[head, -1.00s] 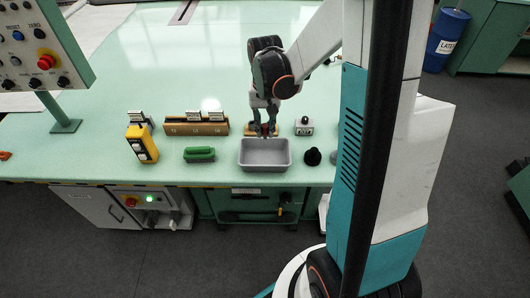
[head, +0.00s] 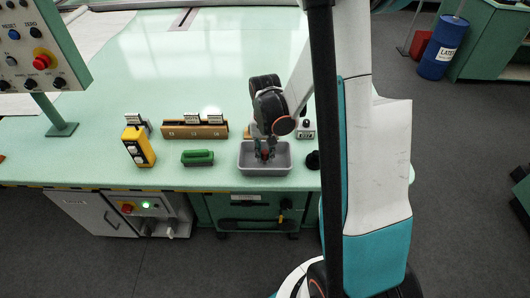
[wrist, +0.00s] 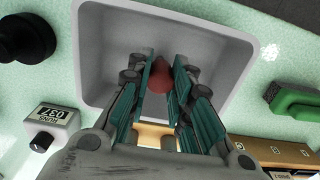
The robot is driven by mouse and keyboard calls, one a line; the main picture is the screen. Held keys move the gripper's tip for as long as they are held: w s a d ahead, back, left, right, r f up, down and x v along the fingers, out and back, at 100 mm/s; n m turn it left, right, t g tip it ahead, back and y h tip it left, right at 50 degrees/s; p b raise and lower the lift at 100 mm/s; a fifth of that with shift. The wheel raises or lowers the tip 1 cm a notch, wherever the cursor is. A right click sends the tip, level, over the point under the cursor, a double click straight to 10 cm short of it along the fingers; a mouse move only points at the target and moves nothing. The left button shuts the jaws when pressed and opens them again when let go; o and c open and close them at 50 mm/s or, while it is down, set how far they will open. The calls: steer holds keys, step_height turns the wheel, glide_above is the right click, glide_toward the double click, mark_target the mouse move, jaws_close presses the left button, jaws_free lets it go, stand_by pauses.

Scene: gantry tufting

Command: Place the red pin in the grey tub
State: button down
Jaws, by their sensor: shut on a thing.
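The grey tub (head: 283,166) sits on the light green table near its front edge. It also fills the upper middle of the wrist view (wrist: 105,60). My gripper (head: 265,155) is over the tub, pointing down. In the wrist view its fingers (wrist: 170,85) are shut on the red pin (wrist: 180,79), which shows as a rounded red tip between the pads. The tub floor shows behind the pin. I cannot tell whether the pin touches the floor.
A green block (head: 197,158) and a yellow pendant (head: 138,147) stand left of the tub. A wooden rack (head: 193,131) is behind them. A black knob (head: 312,160) is close on the right, with a small labelled box (head: 306,131) behind it.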

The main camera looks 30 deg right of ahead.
mark_target(265, 152)
steer(key=shift+f, duration=0.15)
steer(key=c, duration=1.4)
jaws_free()
steer(key=shift+c, duration=0.2)
step_height(265, 152, up, 12)
steer(key=p, duration=0.4)
steer(key=shift+r, duration=0.2)
